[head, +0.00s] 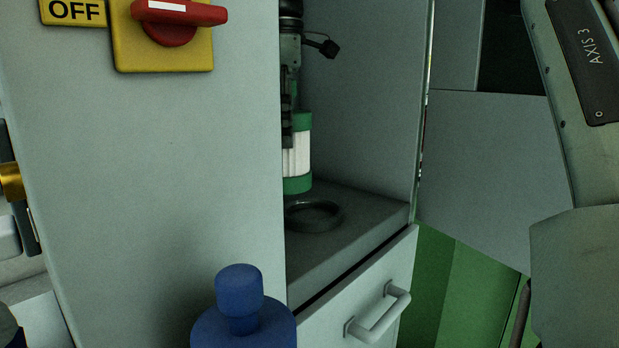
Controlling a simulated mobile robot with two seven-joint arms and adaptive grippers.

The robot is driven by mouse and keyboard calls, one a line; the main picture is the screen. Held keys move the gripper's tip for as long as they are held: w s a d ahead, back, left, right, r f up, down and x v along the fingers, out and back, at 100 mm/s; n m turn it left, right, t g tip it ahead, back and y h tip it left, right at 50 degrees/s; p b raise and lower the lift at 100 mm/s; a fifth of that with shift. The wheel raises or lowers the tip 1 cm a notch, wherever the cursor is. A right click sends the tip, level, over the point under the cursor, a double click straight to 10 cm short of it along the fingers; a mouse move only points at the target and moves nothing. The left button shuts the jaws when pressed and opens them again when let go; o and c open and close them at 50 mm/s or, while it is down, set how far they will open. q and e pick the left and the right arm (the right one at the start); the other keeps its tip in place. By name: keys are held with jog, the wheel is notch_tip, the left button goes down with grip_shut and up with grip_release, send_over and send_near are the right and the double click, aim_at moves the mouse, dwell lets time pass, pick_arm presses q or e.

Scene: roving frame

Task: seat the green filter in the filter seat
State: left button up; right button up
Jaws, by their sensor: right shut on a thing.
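The green filter (298,155), a white pleated cylinder with green end caps, is upright inside the grey cabinet recess. My right gripper (288,125) comes down from above and is shut on its upper part. The cabinet's front panel hides the left side of the filter and gripper. The filter seat (326,224), a dark round ring, lies on the recess floor, below and slightly right of the filter. The filter's lower cap looks above the ring, and they appear apart. My left gripper is not in view.
The panel (150,200) borders the recess on the left and carries a red switch handle (180,14) on a yellow plate. A blue knobbed object (240,310) stands in front. A drawer handle (380,312) juts out below the recess. The recess floor right of the ring is clear.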

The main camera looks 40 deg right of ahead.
jog(key=d+f, duration=0.5)
jog(key=f, duration=0.2)
jog(key=shift+s+d+f+p, duration=0.25)
jog(key=shift+s+f+p, duration=0.05)
jog(key=o, duration=1.1)
jog(key=shift+o, duration=1.9)
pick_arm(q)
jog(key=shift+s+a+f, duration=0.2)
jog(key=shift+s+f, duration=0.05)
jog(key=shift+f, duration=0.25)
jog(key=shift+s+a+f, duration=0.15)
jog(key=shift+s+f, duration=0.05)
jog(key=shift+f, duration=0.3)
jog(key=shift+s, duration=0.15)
